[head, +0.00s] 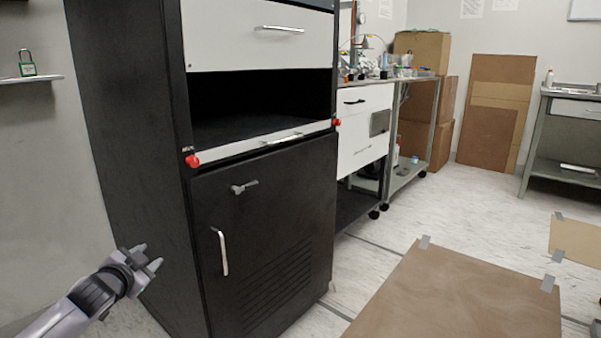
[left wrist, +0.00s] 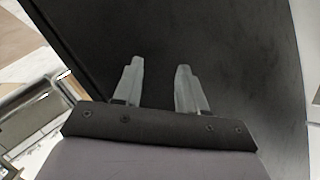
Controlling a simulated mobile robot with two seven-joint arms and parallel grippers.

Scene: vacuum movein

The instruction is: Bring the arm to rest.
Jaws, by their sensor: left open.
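My left gripper (head: 148,258) is at the lower left of the head view, beside the left side of the tall black cabinet (head: 125,130). Its two fingers are apart and nothing is between them. In the left wrist view my left gripper (left wrist: 160,80) shows two parted grey fingers in front of a dark surface, which looks like the cabinet's side (left wrist: 235,50). I cannot tell whether the fingertips touch it. My right gripper is not in view.
The cabinet has an open dark bay, a white drawer (head: 260,38) above, red knobs (head: 192,161) and a lower door with a handle (head: 222,252). A green padlock (head: 27,66) stands on a wall shelf at left. Brown board (head: 465,295) covers floor at right.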

